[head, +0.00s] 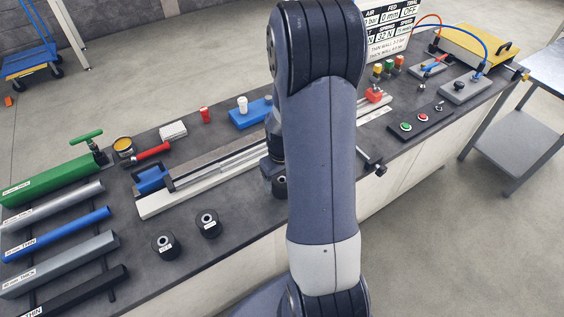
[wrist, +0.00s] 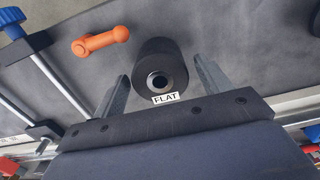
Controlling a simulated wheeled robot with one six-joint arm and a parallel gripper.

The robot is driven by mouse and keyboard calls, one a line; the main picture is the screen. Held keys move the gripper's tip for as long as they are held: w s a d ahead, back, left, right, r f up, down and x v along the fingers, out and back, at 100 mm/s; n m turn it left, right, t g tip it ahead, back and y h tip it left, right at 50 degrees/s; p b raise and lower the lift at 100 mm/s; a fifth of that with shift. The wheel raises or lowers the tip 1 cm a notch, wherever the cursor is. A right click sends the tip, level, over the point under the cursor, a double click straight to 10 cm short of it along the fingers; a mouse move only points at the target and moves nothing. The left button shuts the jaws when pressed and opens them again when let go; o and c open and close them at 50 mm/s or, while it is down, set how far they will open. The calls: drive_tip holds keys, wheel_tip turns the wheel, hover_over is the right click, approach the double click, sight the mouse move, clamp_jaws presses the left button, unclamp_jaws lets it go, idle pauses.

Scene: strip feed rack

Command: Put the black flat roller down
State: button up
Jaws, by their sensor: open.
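The black flat roller (wrist: 162,62), with a white FLAT label and a metal-ringed bore, shows in the wrist view. It stands on the dark bench top between the two grey fingers of my gripper (wrist: 160,84). The fingers are spread, with a visible gap on each side of the roller. In the head view a black roller (head: 280,186) shows beside my arm, partly hidden by it. My gripper is mostly hidden there behind the arm.
Two other black rollers (head: 208,222) (head: 163,246) stand along the bench's front edge. An orange handle (wrist: 100,41) lies close to the roller in the wrist view. A long pale rail (head: 215,180) runs behind the rollers. Several profiles lie at the left.

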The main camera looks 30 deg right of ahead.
wheel_tip(320, 180, up, 10)
idle(0.4)
